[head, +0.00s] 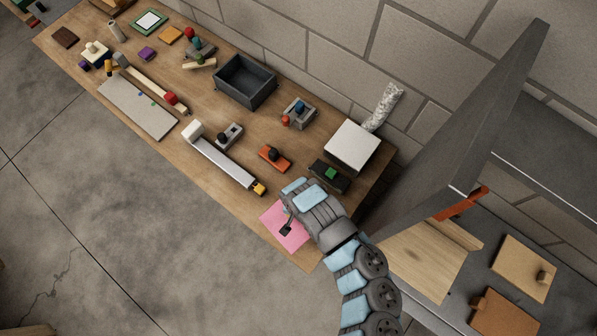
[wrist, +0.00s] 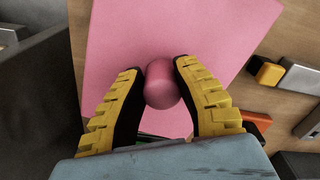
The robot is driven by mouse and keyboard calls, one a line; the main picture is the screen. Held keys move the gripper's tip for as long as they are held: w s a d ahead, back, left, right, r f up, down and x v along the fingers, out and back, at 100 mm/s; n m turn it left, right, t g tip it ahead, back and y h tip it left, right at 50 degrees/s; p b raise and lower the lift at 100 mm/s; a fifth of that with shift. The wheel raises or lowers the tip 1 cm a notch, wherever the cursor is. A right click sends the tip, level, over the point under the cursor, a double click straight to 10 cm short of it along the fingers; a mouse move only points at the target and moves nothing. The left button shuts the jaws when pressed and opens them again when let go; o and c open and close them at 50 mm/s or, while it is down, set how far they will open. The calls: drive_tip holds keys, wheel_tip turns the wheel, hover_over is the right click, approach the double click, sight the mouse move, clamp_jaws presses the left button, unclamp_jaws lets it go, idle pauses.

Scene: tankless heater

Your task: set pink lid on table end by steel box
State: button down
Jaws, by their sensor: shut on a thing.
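The pink lid (head: 276,224) is a flat square plate over the near right end of the table, its lower corner close to the front edge. In the wrist view the lid (wrist: 190,35) fills the middle, with a round pink knob (wrist: 162,88) standing on it. My gripper (head: 287,228) is shut on this knob, one yellow-backed finger on each side. I cannot tell whether the lid touches the wood. A box with a pale top (head: 351,145), likely the steel box, stands behind at the table's right end. My wrist hides the wood between them.
A black block with a green piece (head: 329,176) and an orange block (head: 274,158) lie near the lid. A long pale bar with a yellow end (head: 225,160) lies left of it. A tall dark panel (head: 460,135) rises right of the table. A dark open bin (head: 245,82) stands farther back.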

drive_tip(key=shift+s+f, duration=0.35)
drive_tip(key=shift+f+b, duration=1.85)
drive_tip(key=shift+f, duration=1.15)
drive_tip(key=shift+f+b, duration=0.3)
drive_tip(key=shift+f, duration=0.2)
drive_tip(key=c, duration=0.8)
unclamp_jaws()
wheel_tip(320, 180, up, 11)
drive_tip(key=shift+w+r, duration=0.1)
drive_tip(key=shift+w, duration=0.05)
drive_tip(key=shift+d+r, duration=0.1)
drive_tip(key=shift+r, duration=0.35)
